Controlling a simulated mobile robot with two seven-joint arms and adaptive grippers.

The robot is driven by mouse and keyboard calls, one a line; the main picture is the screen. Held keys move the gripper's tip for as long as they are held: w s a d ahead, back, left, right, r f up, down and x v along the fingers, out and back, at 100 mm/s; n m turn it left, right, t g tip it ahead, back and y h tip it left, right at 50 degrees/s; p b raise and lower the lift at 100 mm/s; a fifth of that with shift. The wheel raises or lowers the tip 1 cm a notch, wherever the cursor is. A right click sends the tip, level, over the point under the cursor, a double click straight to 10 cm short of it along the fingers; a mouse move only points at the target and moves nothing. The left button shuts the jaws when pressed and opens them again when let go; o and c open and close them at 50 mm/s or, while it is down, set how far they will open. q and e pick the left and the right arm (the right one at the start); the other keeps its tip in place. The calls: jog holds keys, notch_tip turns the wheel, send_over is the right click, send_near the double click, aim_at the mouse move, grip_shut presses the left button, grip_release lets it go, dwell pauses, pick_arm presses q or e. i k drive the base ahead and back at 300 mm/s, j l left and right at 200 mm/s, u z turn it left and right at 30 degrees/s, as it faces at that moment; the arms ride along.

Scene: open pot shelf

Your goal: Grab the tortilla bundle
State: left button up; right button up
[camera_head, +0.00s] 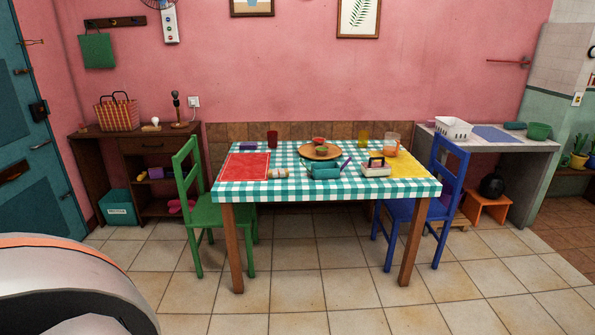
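A table (300,193) with a teal-and-white checked cloth stands in the middle of the room. A small pale, rolled-looking item (267,174) lies near its front edge, beside the red placemat (244,166); it may be the tortilla bundle, but it is too small to be sure. A teal item (325,171) lies to its right, near the middle of the front edge. Neither of my grippers is in view.
A brown plate (320,151), red cup (272,139), glass pitcher (391,144) and white-and-red item (376,168) are on the table. A green chair (190,184) and blue chair (449,181) flank it. The tiled floor (300,305) in front is clear.

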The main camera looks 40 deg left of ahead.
aim_at(281, 172)
jog(key=i+j+z, duration=0.2)
jog(key=j, duration=0.45)
jog(key=j+z, duration=0.15)
jog(key=j, duration=0.45)
jog(key=i+j+z, duration=0.2)
jog(key=j, duration=2.45)
